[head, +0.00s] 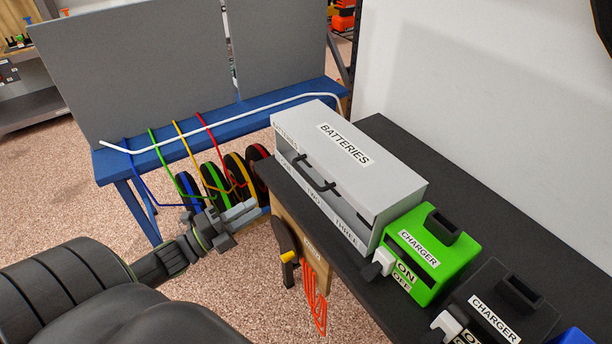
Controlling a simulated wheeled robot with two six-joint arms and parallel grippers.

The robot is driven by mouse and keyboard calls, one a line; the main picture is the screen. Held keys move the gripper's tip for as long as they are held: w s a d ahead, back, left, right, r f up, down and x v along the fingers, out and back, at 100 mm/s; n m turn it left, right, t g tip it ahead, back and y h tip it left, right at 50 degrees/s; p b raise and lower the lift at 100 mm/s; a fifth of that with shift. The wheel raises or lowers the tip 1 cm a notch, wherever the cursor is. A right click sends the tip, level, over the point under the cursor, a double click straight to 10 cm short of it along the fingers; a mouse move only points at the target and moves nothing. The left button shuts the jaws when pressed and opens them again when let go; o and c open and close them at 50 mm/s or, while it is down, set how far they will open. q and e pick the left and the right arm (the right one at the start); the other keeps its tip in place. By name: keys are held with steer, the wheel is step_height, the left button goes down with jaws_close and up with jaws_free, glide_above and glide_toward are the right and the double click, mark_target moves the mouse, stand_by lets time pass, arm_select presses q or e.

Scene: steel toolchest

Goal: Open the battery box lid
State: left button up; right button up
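The grey battery box (375,196) stands on the dark bench top, and a "BATTERIES" label is on its top. Its lid is down, with a black handle (318,182) along the front edge. The front face below carries the labels "ONE", "TWO" and "THREE". My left gripper (250,212) is left of the box, in front of the bench edge and apart from the handle. Its two light grey fingers lie close together and appear shut, with nothing seen between them. My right gripper is not in view.
A green charger (432,248) stands close to the box's right end, with a black charger (500,302) beyond it. A blue bench (245,124) with coloured cables and wheel-like spools stands behind left. A yellow-handled tool (288,257) hangs at the dark bench's front.

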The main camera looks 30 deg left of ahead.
mark_target(306, 174)
arm_select(q)
steer(key=p+x, duration=0.4)
steer(key=x, duration=1.2)
steer(key=shift+a+f, duration=0.1)
steer(key=shift+a, duration=0.1)
steer(key=shift+w, duration=0.1)
steer(key=shift+c, duration=0.3)
steer(key=c, duration=0.5)
